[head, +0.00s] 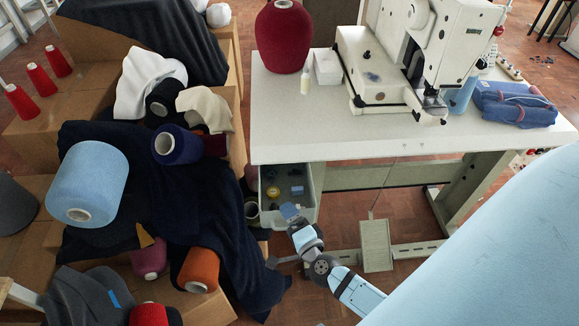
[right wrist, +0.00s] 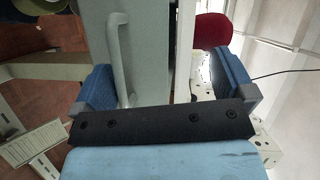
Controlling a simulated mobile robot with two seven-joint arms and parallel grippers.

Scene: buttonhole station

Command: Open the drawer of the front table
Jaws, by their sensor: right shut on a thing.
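The front table (head: 375,142) has a white top and a pale grey drawer (head: 314,182) under its left end. The drawer is pulled out; small items lie inside, including a yellow round one (head: 273,191). My right gripper (head: 296,217) is at the drawer's front edge. In the right wrist view, the drawer front (right wrist: 148,50) with its upright-looking bar handle (right wrist: 118,60) lies between the two blue fingers of the right gripper (right wrist: 166,85). The gripper is shut on the drawer; the exact contact is partly hidden by its dark palm. My left gripper is not in view.
A sewing machine (head: 425,40), a dark red cone (head: 283,38) and a blue pouch (head: 514,104) stand on the table. Boxes with dark cloth (head: 215,225) and yarn cones crowd the drawer's left side. A pedal (head: 376,245) is below the table.

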